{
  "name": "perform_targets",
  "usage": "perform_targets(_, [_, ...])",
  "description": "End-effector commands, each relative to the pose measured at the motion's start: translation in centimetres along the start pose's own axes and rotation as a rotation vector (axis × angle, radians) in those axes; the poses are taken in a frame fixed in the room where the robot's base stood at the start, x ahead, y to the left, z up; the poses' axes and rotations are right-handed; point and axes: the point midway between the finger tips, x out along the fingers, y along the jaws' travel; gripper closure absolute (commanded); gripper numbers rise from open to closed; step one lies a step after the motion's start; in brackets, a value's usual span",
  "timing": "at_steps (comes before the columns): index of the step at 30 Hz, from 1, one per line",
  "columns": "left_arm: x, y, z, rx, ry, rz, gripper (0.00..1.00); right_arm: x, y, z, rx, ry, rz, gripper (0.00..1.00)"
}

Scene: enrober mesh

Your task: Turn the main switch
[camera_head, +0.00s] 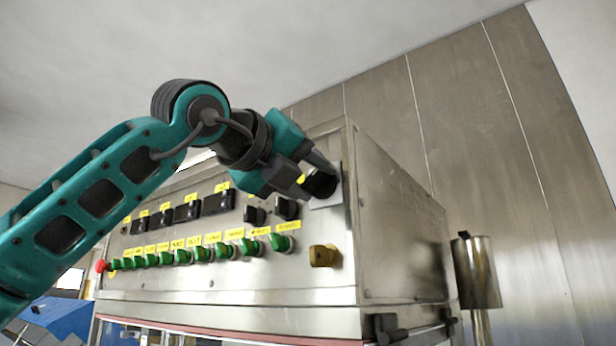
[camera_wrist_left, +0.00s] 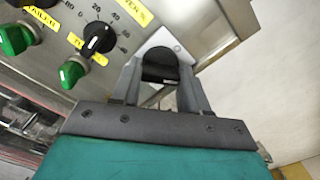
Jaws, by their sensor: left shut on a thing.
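The main switch (camera_head: 321,184) is a black rotary knob on a pale square plate at the upper right of the steel control panel. My left gripper (camera_head: 313,173) reaches it from the left and is shut on the knob. In the left wrist view, the black knob (camera_wrist_left: 160,66) sits between the two fingers of my left gripper (camera_wrist_left: 160,80). The pale plate (camera_wrist_left: 176,46) shows behind and around it. The knob's marks are hidden, so I cannot tell its position. My right gripper is out of view.
The panel carries a row of green knobs (camera_head: 280,242) with yellow labels, black dials (camera_head: 288,208) just left of the switch, and a red button (camera_head: 101,266) at far left. A brass-coloured piece (camera_head: 325,256) sits below. A steel cylinder (camera_head: 475,271) stands right of the cabinet.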

Motion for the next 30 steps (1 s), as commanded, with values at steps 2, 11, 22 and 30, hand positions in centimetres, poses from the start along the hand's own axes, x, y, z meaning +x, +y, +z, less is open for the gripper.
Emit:
perform_targets(2, [0.02,0.02,-0.03,0.074,0.001,0.001,0.86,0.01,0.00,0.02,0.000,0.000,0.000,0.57])
perform_targets(11, [0.00,-0.02,0.01,0.343,0.000,0.000,0.86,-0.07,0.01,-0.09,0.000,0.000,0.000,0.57])
perform_targets(22, [0.00,0.00,0.02,0.564,0.000,0.001,0.86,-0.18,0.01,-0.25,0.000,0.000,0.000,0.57])
perform_targets(30, [0.00,0.01,0.01,0.624,0.000,0.001,0.86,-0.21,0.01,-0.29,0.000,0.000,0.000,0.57])
